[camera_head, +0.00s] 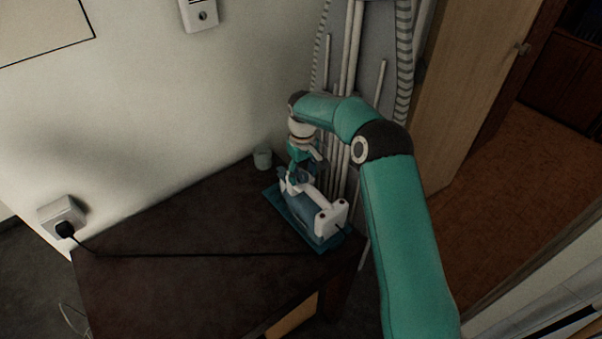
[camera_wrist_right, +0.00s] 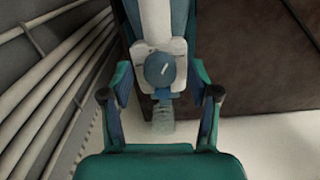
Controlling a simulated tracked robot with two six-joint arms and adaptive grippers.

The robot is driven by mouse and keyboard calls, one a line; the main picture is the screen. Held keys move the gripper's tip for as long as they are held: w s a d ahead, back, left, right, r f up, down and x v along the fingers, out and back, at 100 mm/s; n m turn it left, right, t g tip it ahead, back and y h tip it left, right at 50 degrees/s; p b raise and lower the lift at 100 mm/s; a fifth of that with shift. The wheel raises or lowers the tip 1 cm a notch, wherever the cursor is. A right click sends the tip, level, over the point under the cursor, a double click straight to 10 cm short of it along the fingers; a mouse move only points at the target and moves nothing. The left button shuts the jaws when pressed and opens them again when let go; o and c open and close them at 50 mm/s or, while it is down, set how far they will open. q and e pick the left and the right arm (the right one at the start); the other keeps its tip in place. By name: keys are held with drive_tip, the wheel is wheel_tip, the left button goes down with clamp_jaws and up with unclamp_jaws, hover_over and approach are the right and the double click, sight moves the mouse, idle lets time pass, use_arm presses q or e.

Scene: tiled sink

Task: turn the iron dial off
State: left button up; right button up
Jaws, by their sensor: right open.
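The iron (camera_head: 325,216), white and blue, rests on a blue-green pad at the back right of the dark table. Its dial (camera_wrist_right: 166,69) is a round blue-grey knob with a short slanted white mark, seen in the right wrist view. My right gripper (camera_head: 301,172) is at the iron from above. In the wrist view its open fingers (camera_wrist_right: 161,84) stand on either side of the dial, with gaps visible; I cannot tell how far above the dial they are. My left gripper is out of view.
A small glass (camera_head: 262,158) stands on the table (camera_head: 190,230) near the wall. A dark cord crosses the tabletop to a wall socket (camera_head: 62,214). Pipes (camera_head: 345,60) run up the wall behind the iron. The table's left part is clear.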

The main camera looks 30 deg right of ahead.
sight(302, 175)
wheel_tip(302, 175, up, 12)
idle(0.6)
drive_tip(key=shift+f, duration=0.1)
idle(0.4)
